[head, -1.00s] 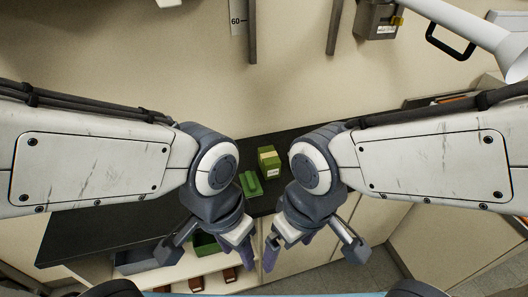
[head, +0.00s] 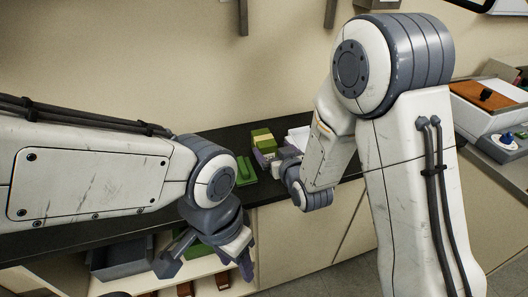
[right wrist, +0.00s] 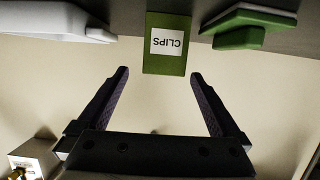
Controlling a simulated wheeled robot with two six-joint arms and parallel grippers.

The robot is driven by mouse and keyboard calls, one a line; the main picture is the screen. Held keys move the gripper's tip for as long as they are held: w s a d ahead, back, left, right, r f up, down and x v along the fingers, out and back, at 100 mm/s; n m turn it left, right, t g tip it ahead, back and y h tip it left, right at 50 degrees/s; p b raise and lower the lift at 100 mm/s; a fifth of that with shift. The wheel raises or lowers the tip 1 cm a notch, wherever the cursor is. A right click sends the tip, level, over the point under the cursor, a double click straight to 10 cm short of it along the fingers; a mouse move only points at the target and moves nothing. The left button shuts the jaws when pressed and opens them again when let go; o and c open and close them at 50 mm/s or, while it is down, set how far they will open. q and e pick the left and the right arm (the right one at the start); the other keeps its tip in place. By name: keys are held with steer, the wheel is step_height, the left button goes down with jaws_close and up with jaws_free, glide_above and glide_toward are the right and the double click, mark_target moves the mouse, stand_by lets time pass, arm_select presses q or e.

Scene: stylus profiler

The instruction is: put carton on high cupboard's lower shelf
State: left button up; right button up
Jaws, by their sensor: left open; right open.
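The carton is a green box with a white CLIPS label (right wrist: 167,42); in the head view it (head: 262,138) stands on the dark counter (head: 225,138). My right gripper (right wrist: 160,75) is open and level with the carton. In the right wrist view the carton shows just ahead of and between the spread fingertips, with no visible grip. In the head view this gripper (head: 266,158) is partly hidden by its own wrist, just in front of the carton. My left gripper (head: 244,262) hangs low in front of the counter, open and empty. I cannot make out a high cupboard.
A green object (head: 245,171) lies left of the carton, and a white thing (head: 298,137) is close on its right. An instrument with a brown top (head: 490,94) stands far right. An open shelf below holds a grey bin (head: 120,257).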

mark_target(261, 136)
steer(key=p+x, duration=0.1)
steer(key=x, duration=0.4)
steer(key=shift+w+r, duration=0.15)
steer(key=p+x, duration=0.1)
steer(key=x, duration=0.3)
steer(key=shift+a+r+p, duration=0.25)
steer(key=shift+a+p, duration=0.1)
steer(key=shift+w+a+f, duration=0.1)
steer(key=shift+w+f, duration=0.1)
steer(key=shift+w, duration=0.3)
steer(key=c, duration=1.3)
jaws_close()
steer(key=shift+r, duration=0.1)
